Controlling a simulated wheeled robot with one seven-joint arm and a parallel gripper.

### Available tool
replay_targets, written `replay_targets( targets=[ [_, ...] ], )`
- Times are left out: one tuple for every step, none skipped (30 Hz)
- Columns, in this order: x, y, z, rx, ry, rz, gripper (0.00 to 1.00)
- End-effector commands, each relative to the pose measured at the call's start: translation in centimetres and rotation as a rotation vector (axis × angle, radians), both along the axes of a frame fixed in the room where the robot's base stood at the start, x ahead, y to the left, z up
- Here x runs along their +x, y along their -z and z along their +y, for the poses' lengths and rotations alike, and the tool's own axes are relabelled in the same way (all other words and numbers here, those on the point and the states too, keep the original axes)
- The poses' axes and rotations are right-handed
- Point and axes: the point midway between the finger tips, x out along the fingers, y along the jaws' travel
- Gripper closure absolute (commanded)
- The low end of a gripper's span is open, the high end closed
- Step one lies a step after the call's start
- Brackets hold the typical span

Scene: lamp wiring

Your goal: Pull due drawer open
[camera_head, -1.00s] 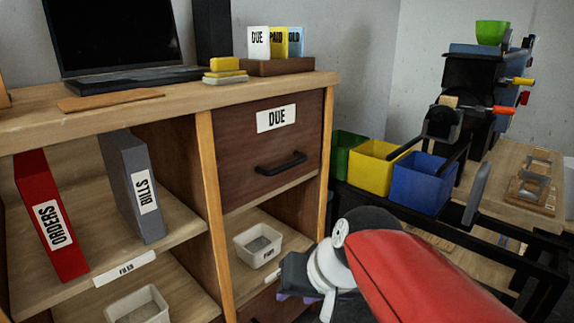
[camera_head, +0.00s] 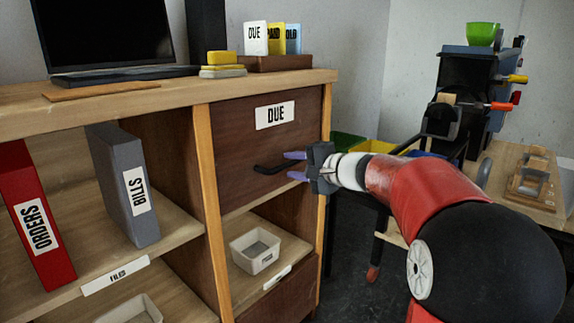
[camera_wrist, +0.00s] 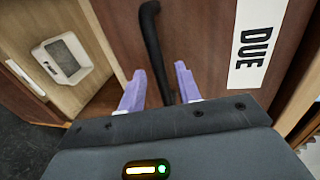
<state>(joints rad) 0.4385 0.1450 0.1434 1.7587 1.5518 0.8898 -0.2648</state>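The due drawer (camera_head: 235,150) is a dark brown front in the desk, flush with the frame, with a white DUE label (camera_head: 275,115). Its black bar handle (camera_head: 268,169) runs across the front below the label. My gripper (camera_head: 294,165) is open at the right end of the handle, its two purple fingers above and below it. In the wrist view the handle (camera_wrist: 152,45) reaches down between the spread fingers (camera_wrist: 158,90), with a gap on each side. My gripper hides the handle's right end in the head view.
A white tray (camera_head: 256,250) sits on the shelf below the drawer. Orders (camera_head: 38,225) and bills (camera_head: 130,190) binders stand on the left shelves. Card files (camera_head: 272,40) stand on the desktop. A workbench with bins (camera_head: 350,143) is at the right.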

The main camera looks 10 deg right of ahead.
Motion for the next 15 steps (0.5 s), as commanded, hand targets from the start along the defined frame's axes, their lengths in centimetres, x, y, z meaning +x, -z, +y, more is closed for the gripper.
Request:
replay_targets(
  targets=[
    [0.6,0.2,0.6,0.002,-0.004,0.002,0.66],
    [0.9,0.2,0.8,0.001,-0.003,0.002,0.66],
    [1.3,0.3,1.0,0.001,-0.003,0.002,0.66],
    [1.5,0.4,1.2,0.001,-0.003,0.002,0.66],
    [1.7,0.4,1.3,0.001,-0.002,0.002,0.66],
    [1.9,0.5,1.4,0.000,-0.001,0.002,0.66],
    [2.1,0.6,1.5,0.000,-0.001,0.002,0.66],
    [2.1,0.6,1.6,0.000,-0.001,0.002,0.66],
    [2.2,0.6,1.7,0.000,-0.001,0.001,0.66],
    [2.2,0.6,1.7,0.000,-0.001,0.001,0.66],
    [2.2,0.6,1.7,0.000,-0.001,0.001,0.66],
    [2.2,0.6,1.7,0.000,-0.001,0.001,0.66],
    [2.2,0.6,1.7,0.000,-0.001,0.001,0.66],
    [2.2,0.6,1.7,0.000,-0.001,0.001,0.66],
    [2.2,0.6,1.7,0.000,-0.001,0.001,0.66]
  ],
)
